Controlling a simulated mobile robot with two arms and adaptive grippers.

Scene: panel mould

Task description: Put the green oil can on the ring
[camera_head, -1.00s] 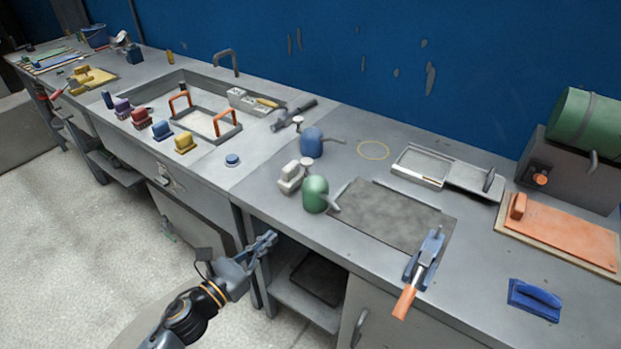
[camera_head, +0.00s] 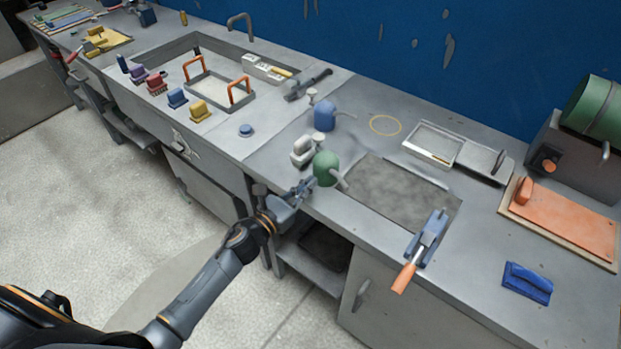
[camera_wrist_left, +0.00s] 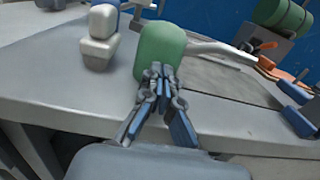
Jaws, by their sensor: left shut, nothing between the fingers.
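The green oil can (camera_head: 325,167) stands upright on the grey bench, its spout pointing right over the edge of a dark plate. The ring (camera_head: 385,124) is a thin yellow circle on the bench, farther back and to the right of the can. My left gripper (camera_head: 304,187) is shut and empty at the bench's front edge, just in front of the can. In the left wrist view the can (camera_wrist_left: 160,48) is right beyond the closed fingertips (camera_wrist_left: 157,70); I cannot tell whether they touch it. My right gripper is not in view.
A white-grey can-like object (camera_head: 303,151) stands close to the left of the green can, with a blue oil can (camera_head: 325,115) behind. A dark plate (camera_head: 400,190) and a blue tool with an orange handle (camera_head: 425,245) lie to the right.

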